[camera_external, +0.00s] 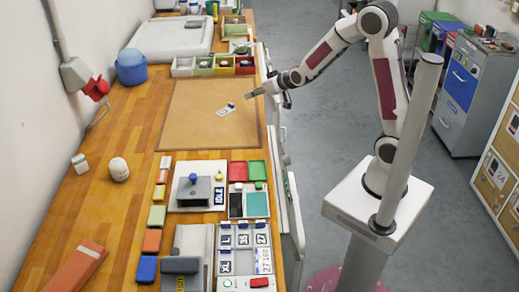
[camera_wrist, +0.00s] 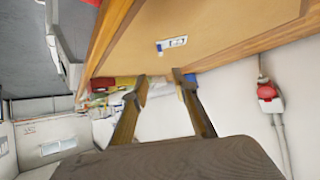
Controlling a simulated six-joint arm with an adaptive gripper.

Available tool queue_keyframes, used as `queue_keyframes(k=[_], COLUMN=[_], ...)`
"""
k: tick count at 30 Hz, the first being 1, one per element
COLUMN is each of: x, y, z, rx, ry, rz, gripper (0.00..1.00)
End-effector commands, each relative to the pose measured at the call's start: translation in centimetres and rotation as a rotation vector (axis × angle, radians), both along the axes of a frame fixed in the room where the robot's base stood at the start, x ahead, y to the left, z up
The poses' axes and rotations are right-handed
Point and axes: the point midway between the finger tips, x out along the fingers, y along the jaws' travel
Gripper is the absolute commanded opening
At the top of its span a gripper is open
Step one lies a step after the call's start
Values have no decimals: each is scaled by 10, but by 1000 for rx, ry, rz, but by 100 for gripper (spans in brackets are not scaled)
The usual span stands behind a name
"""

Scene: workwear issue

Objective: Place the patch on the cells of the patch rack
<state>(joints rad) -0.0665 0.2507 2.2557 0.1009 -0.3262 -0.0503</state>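A small white and blue patch (camera_external: 225,110) lies on the brown board, and it also shows in the wrist view (camera_wrist: 172,44). My gripper (camera_external: 249,95) is above the board's right side, just right of the patch and apart from it. In the wrist view my gripper (camera_wrist: 159,79) has its two fingers spread with nothing between them. The grey patch rack (camera_external: 243,249) is at the near right end of the bench.
The brown board (camera_external: 190,118) is otherwise clear. Beyond it stands a row of coloured bins (camera_external: 213,66). Nearer are a grey device (camera_external: 195,190) and red and green trays (camera_external: 247,171).

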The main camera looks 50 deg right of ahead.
Motion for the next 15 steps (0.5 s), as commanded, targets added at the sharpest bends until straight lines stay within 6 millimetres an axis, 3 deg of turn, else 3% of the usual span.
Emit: queue_keyframes(k=[9,15], x=[37,49], y=[2,3], z=[-40,-53], rx=[-11,-17], ry=[-73,-105], rz=[-10,-14], gripper=[28,28])
